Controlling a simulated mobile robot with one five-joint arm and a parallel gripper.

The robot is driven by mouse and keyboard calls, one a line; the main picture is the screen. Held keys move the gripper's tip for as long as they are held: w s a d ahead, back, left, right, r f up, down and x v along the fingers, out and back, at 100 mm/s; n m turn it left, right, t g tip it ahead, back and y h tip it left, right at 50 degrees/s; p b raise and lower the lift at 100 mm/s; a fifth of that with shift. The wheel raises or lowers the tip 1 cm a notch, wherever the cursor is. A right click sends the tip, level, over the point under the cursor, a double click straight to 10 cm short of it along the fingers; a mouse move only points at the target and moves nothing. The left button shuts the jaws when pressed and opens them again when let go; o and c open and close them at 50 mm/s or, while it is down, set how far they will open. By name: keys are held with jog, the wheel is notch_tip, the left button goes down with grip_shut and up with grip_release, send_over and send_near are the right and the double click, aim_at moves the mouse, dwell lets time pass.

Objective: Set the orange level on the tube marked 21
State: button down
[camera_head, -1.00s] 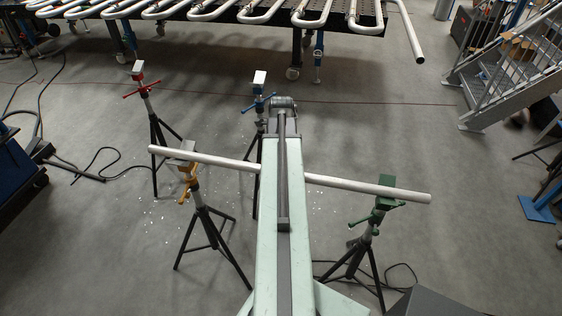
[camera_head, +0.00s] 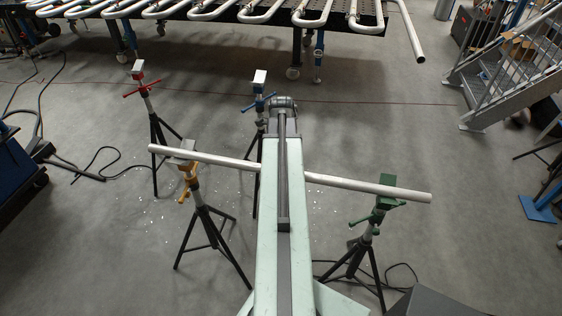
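A long pale metal tube (camera_head: 225,161) lies across two stands. Its left part is by the yellow stand (camera_head: 188,172) and its right part by the green stand (camera_head: 383,203). My arm hides the middle of the tube. No number 21 can be read on it. I cannot make out an orange level in this view. My arm reaches away over the tube and its far joint shows beyond it, near the blue stand. My gripper is not visible; the arm hides whatever is below that joint.
A red stand (camera_head: 142,88) and a blue stand (camera_head: 259,97) stand behind the tube, with nothing on their heads. A rack with serpentine coils (camera_head: 255,12) is at the back. Metal stairs (camera_head: 505,70) are at the right. A black cable (camera_head: 92,172) lies at left.

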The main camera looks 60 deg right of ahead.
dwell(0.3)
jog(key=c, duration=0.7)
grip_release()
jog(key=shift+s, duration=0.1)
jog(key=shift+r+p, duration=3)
